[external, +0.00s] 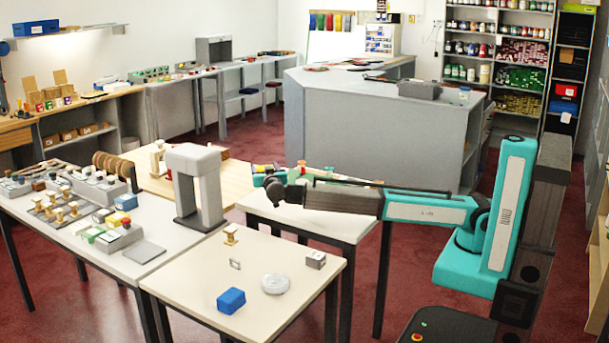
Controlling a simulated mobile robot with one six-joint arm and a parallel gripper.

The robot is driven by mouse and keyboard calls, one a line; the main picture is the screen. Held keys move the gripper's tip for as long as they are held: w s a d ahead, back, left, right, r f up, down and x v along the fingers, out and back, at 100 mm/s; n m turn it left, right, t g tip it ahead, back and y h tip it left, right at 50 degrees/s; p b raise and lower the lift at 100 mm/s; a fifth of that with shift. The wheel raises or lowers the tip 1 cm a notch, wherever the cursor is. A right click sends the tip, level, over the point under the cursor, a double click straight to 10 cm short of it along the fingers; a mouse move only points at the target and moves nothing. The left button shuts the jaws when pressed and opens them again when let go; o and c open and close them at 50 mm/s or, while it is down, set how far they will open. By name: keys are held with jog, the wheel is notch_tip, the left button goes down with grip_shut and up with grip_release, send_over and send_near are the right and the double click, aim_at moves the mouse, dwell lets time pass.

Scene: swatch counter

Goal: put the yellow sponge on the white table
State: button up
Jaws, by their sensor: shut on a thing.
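My gripper (262,179) is at the end of my teal and black arm, over the far side of the tables, left of the picture's middle. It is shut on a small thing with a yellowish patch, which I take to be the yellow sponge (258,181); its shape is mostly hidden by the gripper. Several pale-topped tables stand here, and I cannot tell which one is the white table. One front table (190,303) carries a blue block (231,300) and a round pale grey thing (275,284). Another pale table (335,228) stands under my arm.
A grey arch-shaped stand (198,185) rises left of my gripper. The left table (50,215) is crowded with trays, stamps and small blocks. A small grey box (316,260) lies at the front table's right edge. A large grey counter (375,130) stands behind my arm.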

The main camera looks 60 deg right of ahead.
jog(key=shift+w+d+f, duration=0.15)
jog(key=shift+d+f, duration=0.2)
jog(key=shift+f, duration=0.25)
jog(key=shift+w+d+f, duration=0.1)
jog(key=shift+d+f, duration=0.2)
jog(key=shift+f, duration=0.3)
jog(key=shift+d, duration=0.25)
jog(key=shift+f, duration=0.15)
send_over(267, 200)
jog(key=shift+w+d+f, duration=0.1)
jog(key=shift+f, duration=1.55)
jog(key=shift+w+d+f, duration=0.1)
jog(key=shift+f, duration=1.55)
jog(key=shift+f+b, duration=0.55)
jog(key=shift+f, duration=0.05)
jog(key=o, duration=1.2)
jog(key=shift+a, duration=0.1)
